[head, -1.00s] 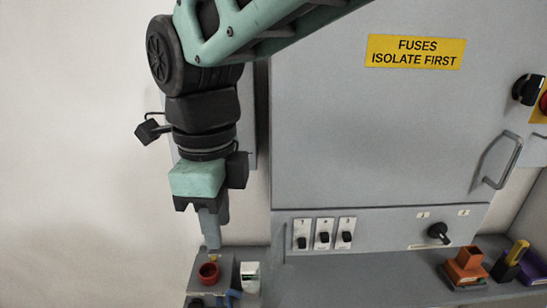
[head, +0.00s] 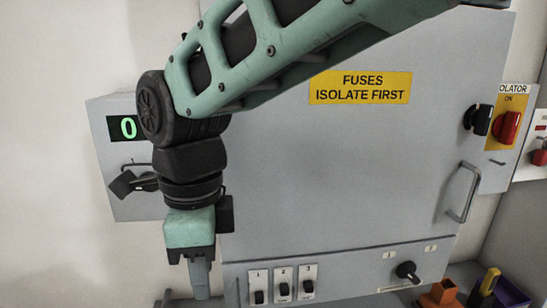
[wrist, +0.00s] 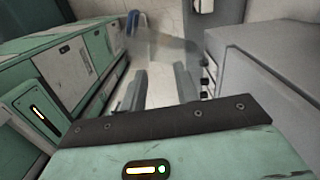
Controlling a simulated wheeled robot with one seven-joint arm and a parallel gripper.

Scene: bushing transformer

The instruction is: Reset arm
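My gripper (head: 200,285) hangs fingers down at the lower left of the head view, in front of the grey cabinet's left edge. Its fingers overlap there. In the wrist view my gripper (wrist: 160,88) shows two grey fingers apart, with no held object visible between them. My green arm crosses the top of the head view.
The grey cabinet (head: 340,180) fills the middle, with a handle (head: 460,192), three small switches (head: 284,288) and a black knob (head: 407,270). A red isolator switch (head: 507,127) is at right. A display (head: 128,128) reads 0. An orange block (head: 440,292) stands lower right.

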